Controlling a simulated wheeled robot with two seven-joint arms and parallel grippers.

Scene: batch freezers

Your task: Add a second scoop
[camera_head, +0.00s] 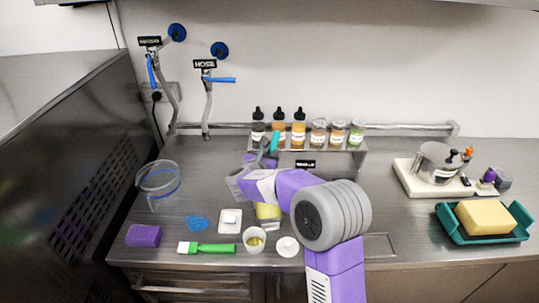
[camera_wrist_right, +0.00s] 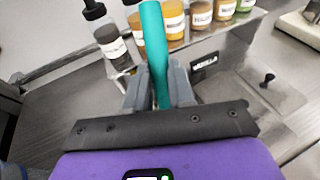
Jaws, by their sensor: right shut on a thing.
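My right gripper (camera_head: 262,160) is shut on a teal handle (camera_head: 275,142), likely the scoop's, above the back middle of the counter. In the right wrist view the handle (camera_wrist_right: 154,45) stands between the two grey fingers (camera_wrist_right: 160,88); whatever is at its lower end is hidden. A white cup (camera_head: 255,232) with something pale yellow inside stands at the counter's front, apart from the gripper. A steel container with a VANILLA label (camera_wrist_right: 205,66) and a black-knobbed lid (camera_wrist_right: 275,95) is right of the fingers. My left gripper is out of view.
Bottles and jars (camera_head: 299,128) line a rear shelf. A clear pitcher (camera_head: 158,185), purple sponge (camera_head: 143,235), green-handled brush (camera_head: 210,248), small white square item (camera_head: 230,220) and round white lid (camera_head: 288,246) lie left and front. A teal tray (camera_head: 458,236) is right. My arm covers the middle.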

